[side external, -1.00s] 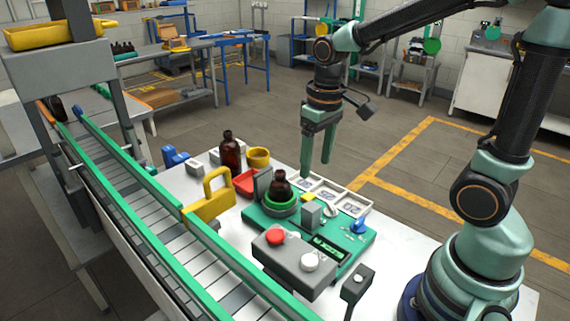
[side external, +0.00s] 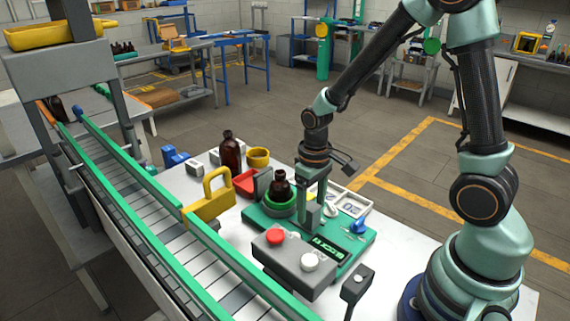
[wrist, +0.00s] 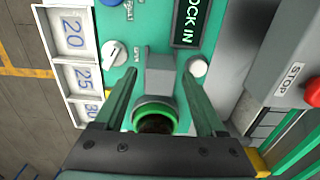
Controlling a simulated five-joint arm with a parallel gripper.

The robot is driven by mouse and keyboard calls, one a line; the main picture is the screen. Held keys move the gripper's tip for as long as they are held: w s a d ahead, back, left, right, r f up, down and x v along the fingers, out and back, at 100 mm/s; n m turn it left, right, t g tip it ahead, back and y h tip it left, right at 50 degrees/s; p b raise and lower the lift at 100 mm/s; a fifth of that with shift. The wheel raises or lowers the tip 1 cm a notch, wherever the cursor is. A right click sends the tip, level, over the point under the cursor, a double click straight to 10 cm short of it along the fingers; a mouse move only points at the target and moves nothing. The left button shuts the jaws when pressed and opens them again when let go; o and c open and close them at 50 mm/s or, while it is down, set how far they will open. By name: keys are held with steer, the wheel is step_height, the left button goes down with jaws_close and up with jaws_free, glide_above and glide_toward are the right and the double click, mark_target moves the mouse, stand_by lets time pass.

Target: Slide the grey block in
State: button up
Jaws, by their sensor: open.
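The grey block (wrist: 160,72) stands on the green fixture plate (side external: 352,238), beside the green ring (wrist: 154,112) that holds a dark amber bottle (side external: 280,186). In the wrist view the block lies between the two fingers of my gripper (wrist: 159,76), with a gap on each side. In the side view my gripper (side external: 311,203) points straight down, its fingers low around the block (side external: 313,216), which they partly hide. My gripper is open. The block and the ring look close together; I cannot tell whether they touch.
A white knob (wrist: 115,53) and a white button (wrist: 197,66) flank the block. A grey control box (side external: 290,262) with a red button stands in front. A tray with numbered cards (wrist: 79,62) lies beside the plate. Another amber bottle (side external: 230,152) stands behind, near the conveyor (side external: 170,235).

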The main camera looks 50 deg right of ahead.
steer(key=shift+f, duration=0.6)
jaws_close()
steer(key=shift+r, duration=0.1)
stand_by(1.0)
